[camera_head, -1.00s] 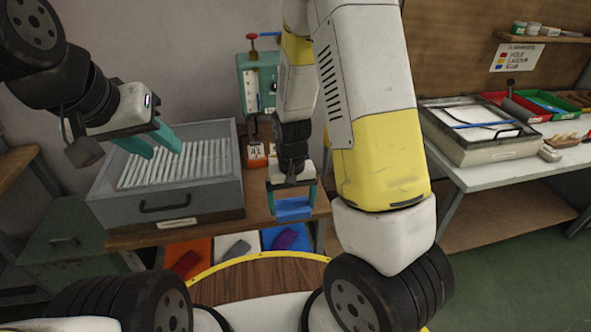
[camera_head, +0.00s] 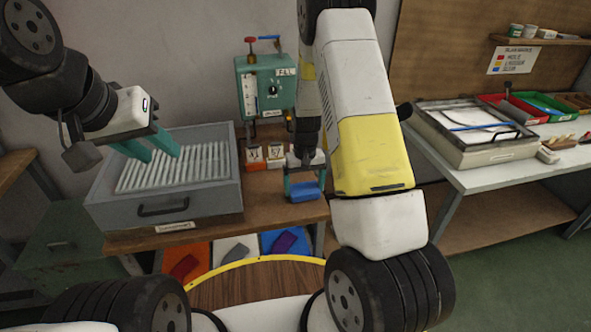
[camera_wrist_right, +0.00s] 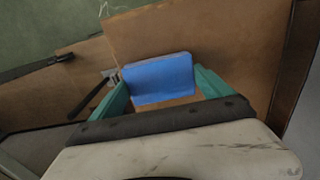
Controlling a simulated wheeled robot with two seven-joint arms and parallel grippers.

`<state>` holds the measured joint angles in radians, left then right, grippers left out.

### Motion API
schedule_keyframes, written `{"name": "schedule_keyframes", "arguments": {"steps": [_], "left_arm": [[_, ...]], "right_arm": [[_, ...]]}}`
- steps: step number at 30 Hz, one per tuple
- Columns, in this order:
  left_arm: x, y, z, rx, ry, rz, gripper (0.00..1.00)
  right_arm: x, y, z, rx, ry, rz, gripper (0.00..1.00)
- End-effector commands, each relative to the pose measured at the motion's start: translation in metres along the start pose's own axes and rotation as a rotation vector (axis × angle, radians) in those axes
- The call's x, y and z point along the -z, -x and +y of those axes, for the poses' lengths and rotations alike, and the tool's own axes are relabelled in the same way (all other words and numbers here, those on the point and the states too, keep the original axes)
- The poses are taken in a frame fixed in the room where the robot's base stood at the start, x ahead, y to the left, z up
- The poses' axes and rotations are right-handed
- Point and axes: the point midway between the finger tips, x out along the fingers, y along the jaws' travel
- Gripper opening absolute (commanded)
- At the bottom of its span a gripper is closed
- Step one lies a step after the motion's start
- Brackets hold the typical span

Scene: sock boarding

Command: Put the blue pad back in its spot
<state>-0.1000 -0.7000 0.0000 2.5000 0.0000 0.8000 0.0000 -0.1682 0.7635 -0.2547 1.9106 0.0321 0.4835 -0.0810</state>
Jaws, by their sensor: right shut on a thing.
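The blue pad (camera_head: 305,192) is between the fingers of my right gripper (camera_head: 305,185), above or at the wooden bench top near its front edge. In the right wrist view the blue pad (camera_wrist_right: 160,79) sits between the two teal fingers, which are shut on it. I cannot tell whether the pad touches the bench. My left gripper (camera_head: 152,146) has its teal fingers apart with nothing between them, over the grey tray of white rods. The pad's spot cannot be made out for certain.
The grey ribbed tray (camera_head: 205,205) stands left on the wooden bench (camera_head: 270,218). Orange, white and blue panels (camera_head: 236,250) with darker items lie below. A white table (camera_head: 500,175) with trays is at right.

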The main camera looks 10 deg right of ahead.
Motion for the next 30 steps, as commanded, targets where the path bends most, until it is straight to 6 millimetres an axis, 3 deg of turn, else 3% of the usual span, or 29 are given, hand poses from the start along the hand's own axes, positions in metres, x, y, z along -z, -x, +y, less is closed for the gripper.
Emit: {"name": "schedule_keyframes", "arguments": {"steps": [10, 11, 12, 22, 30], "left_arm": [[0.0, 0.0, 0.0, 0.0, 0.0, 0.0, 0.36], [0.0, 0.0, 0.0, 0.0, 0.0, 0.0, 0.36], [0.0, 0.0, 0.0, 0.0, 0.0, 0.0, 0.36], [0.0, 0.0, 0.0, 0.0, 0.0, 0.0, 0.36], [0.0, 0.0, 0.0, 0.0, 0.0, 0.0, 0.36]], "right_arm": [[0.001, -0.003, 0.0, 0.0, -0.001, 0.002, 0.46], [0.001, -0.003, 0.0, 0.0, -0.001, 0.003, 0.94], [0.001, -0.003, 0.0, 0.0, -0.001, 0.003, 1.0], [0.001, 0.003, 0.0, 0.0, -0.001, 0.004, 1.0], [0.002, 0.054, 0.0, 0.001, -0.001, 0.008, 1.0]]}}
